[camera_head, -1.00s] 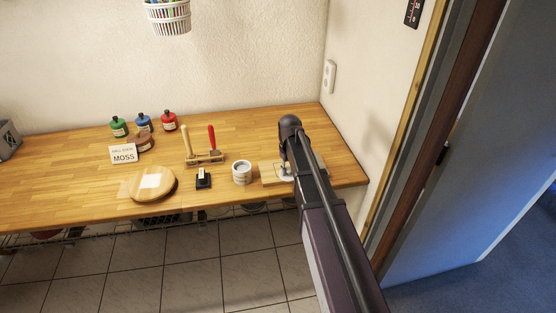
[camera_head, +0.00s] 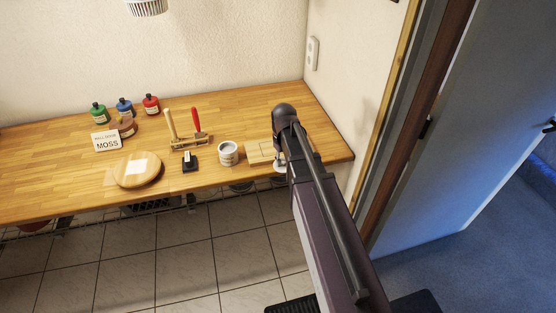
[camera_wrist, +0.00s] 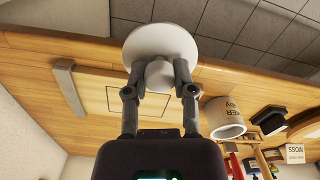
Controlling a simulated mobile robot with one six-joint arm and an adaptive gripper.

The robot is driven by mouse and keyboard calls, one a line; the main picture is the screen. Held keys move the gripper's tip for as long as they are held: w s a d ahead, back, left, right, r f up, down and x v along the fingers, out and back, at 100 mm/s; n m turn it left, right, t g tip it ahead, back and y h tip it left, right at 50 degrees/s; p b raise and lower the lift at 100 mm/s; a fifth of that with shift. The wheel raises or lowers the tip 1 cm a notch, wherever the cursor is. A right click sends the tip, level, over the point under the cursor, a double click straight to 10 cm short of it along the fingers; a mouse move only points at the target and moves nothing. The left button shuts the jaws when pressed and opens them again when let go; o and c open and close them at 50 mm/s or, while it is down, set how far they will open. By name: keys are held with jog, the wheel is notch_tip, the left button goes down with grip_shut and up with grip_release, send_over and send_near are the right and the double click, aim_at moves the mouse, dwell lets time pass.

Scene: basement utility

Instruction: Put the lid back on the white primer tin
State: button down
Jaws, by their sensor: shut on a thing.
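The white primer tin (camera_head: 228,154) stands upright and open-topped on the wooden bench, left of my arm. It shows on the right in the wrist view (camera_wrist: 224,118), with dark lettering on its side. My gripper (camera_wrist: 160,72) is shut on the knob of a pale round lid (camera_wrist: 160,42). The lid is held clear of the tin, near the bench's front edge. In the head view only a piece of the lid (camera_head: 280,169) shows beside my arm, which hides most of the gripper.
A flat wooden board (camera_head: 259,152) lies right of the tin. A black block (camera_head: 190,163), a rack with upright tools (camera_head: 189,142) and a round wooden board (camera_head: 137,170) lie to its left. Several bottles, including a red one (camera_head: 151,104), and a MOSS card (camera_head: 106,142) stand farther back.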

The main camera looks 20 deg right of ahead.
aim_at(283, 159)
notch_tip(283, 159, up, 4)
jog(key=p, duration=0.4)
dwell(0.3)
jog(key=shift+s, duration=0.15)
dwell(0.4)
